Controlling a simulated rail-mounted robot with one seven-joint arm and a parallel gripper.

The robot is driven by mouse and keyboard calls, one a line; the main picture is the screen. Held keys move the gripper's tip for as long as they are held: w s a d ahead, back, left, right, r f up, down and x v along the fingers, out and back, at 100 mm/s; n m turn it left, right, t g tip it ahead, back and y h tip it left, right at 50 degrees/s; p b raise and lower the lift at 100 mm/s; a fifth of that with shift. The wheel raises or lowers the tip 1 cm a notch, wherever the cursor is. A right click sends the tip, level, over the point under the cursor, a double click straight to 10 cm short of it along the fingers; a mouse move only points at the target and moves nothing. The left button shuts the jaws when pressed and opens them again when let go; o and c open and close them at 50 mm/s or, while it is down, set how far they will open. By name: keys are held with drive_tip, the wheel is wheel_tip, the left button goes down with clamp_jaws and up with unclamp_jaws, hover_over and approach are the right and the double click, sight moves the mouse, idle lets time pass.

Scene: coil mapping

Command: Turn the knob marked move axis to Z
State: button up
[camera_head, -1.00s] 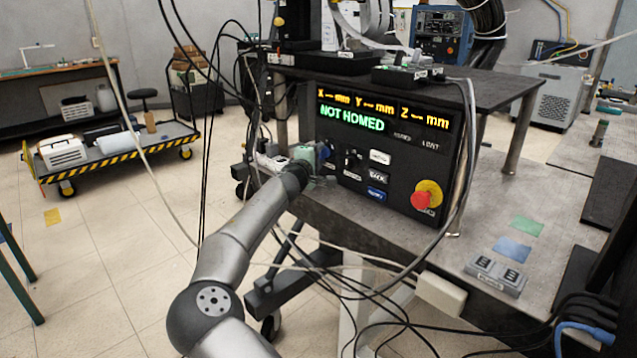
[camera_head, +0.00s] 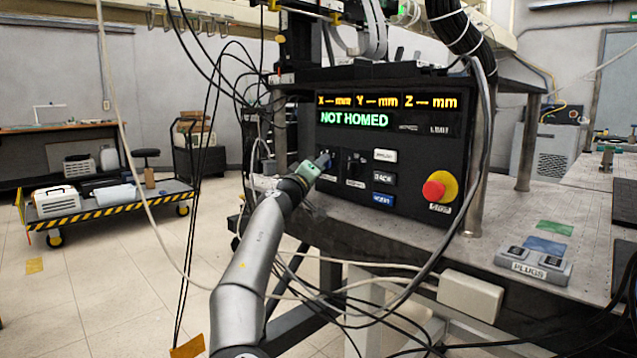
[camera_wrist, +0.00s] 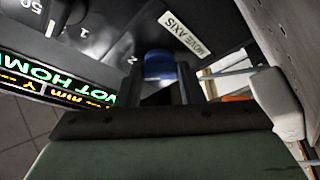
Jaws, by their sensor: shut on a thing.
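The control panel (camera_head: 420,175) stands on the bench, its screen (camera_head: 355,118) reading NOT HOMED. My gripper (camera_head: 322,162) is at the panel's left side. In the wrist view, the two dark fingers of my gripper (camera_wrist: 161,78) stand on either side of the blue knob (camera_wrist: 159,64), shut on it. The MOVE AXIS label (camera_wrist: 186,32) is beside this knob. A letter, seemingly a Z turned sideways, is left of the knob. Which way the knob points cannot be told; the fingers hide part of it. In the head view my gripper mostly covers the knob.
A second, dark knob (camera_head: 355,163) is just right of my gripper; it also shows in the wrist view (camera_wrist: 68,12). Push buttons (camera_head: 384,178) and a red stop button (camera_head: 437,187) are further right. Cables (camera_head: 430,262) hang in front of the bench.

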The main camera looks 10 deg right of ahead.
drive_tip(key=shift+m+h+b, duration=0.4)
drive_tip(key=shift+m+b, duration=0.05)
drive_tip(key=shift+m, duration=0.15)
drive_tip(key=o, duration=1)
drive_tip(key=shift+a, duration=0.1)
drive_tip(key=p+v, duration=0.1)
drive_tip(key=v, duration=1.6)
drive_tip(key=shift+s+p, duration=0.2)
drive_tip(key=shift+p, duration=0.15)
